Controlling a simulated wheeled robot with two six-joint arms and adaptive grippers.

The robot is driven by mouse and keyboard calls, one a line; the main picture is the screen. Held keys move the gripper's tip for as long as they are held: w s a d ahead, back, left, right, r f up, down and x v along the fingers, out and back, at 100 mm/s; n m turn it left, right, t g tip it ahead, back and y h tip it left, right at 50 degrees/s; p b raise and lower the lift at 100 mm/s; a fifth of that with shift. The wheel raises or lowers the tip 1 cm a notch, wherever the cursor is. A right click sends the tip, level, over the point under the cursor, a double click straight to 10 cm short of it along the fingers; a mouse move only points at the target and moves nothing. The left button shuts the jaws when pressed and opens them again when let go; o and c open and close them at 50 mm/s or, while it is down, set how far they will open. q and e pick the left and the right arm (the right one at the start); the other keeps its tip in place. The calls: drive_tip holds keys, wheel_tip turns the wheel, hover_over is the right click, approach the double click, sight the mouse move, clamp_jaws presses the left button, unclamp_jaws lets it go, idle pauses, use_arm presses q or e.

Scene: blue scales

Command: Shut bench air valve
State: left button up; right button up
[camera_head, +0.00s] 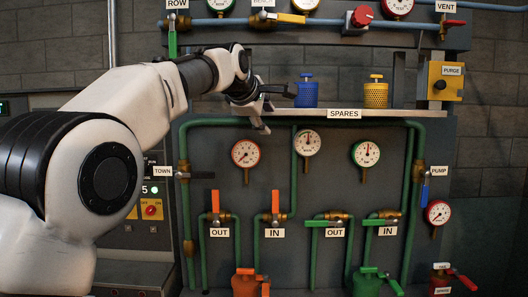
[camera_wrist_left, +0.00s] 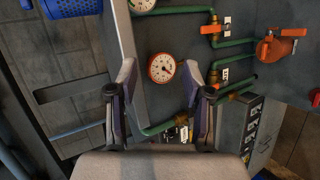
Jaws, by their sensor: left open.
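The bench air valve (camera_head: 263,19) is at the top of the board under a label that reads as BENCH, partly cut by the frame edge. Its yellow lever (camera_head: 291,18) lies roughly level, pointing right along the pipe. My left gripper (camera_head: 275,108) is open and empty, below the valve and in front of the board near the spares shelf. In the left wrist view my fingers (camera_wrist_left: 158,75) are apart, with a red-rimmed gauge seen between them. The valve is not seen in the wrist view. My right gripper is not in view.
A blue cylinder (camera_head: 306,93) and a yellow cylinder (camera_head: 376,94) stand on the spares shelf (camera_head: 400,112). A green lever (camera_head: 172,40) hangs at the ROW valve, left of the bench valve. A red knob (camera_head: 361,17) is to its right. Gauges and orange-handled valves are below.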

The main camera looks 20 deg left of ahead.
use_arm(q)
wheel_tip(320, 180, down, 9)
drive_tip(key=w+g, duration=0.1)
drive_tip(key=w, duration=0.1)
drive_tip(key=shift+a, duration=0.3)
drive_tip(key=shift+r, duration=0.15)
